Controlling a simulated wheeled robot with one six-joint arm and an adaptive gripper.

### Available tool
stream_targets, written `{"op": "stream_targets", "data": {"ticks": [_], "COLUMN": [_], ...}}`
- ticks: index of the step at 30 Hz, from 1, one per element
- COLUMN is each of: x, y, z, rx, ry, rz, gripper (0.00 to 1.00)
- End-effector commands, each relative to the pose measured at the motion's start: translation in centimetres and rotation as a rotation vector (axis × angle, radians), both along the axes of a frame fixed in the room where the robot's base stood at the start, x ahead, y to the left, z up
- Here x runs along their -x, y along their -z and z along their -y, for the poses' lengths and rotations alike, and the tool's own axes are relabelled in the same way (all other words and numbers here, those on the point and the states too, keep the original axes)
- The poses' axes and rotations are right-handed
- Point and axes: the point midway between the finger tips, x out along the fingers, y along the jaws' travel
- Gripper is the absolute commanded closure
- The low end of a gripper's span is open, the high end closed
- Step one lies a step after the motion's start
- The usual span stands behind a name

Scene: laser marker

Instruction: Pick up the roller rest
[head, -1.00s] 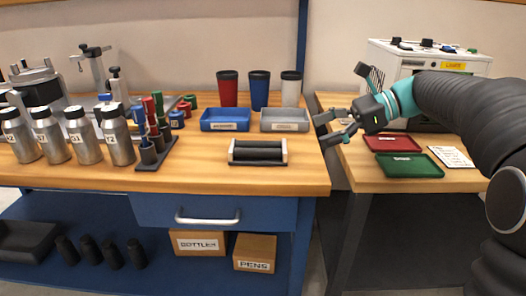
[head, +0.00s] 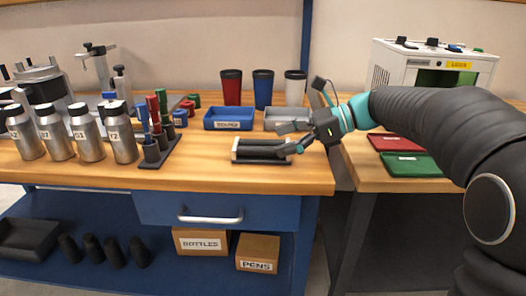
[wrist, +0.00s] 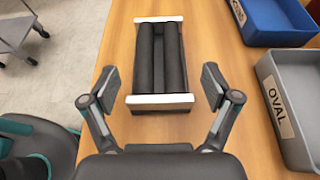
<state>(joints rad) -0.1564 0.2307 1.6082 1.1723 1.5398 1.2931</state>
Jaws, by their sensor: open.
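The roller rest (head: 258,151) lies near the front right of the wooden bench. It has two dark parallel rollers between pale end plates. In the wrist view the roller rest (wrist: 158,62) lies ahead of my gripper (wrist: 160,88), with its near white end plate between the open fingertips. My gripper is open and empty. In the head view my gripper (head: 288,138) is over the right end of the roller rest and hides part of it. I cannot tell how high the fingers are above the bench.
A blue tray (head: 228,119) and a grey tray (head: 282,124), labelled OVAL in the wrist view, sit just behind the roller rest. Tumblers (head: 263,90) stand behind them. A rack of pens (head: 160,146) and metal bottles (head: 88,135) stand left. The bench's front strip is clear.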

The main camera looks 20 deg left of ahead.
Motion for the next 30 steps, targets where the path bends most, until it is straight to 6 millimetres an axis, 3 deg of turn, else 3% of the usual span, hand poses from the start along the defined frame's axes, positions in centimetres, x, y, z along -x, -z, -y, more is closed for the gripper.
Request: {"op": "stream_targets", "data": {"ticks": [6, 15, 25, 30], "x": [0.8, 0.9, 0.9, 0.9], "y": [1.2, 1.4, 1.4, 1.3], "z": [-2.9, -3.4, -3.4, -3.4], "rx": [0.000, 0.000, 0.000, -0.001], "ry": [-0.004, 0.000, -0.001, 0.000], "rz": [-0.001, 0.000, 0.000, 0.001], "gripper": [0.13, 0.15, 0.98, 1.00]}}
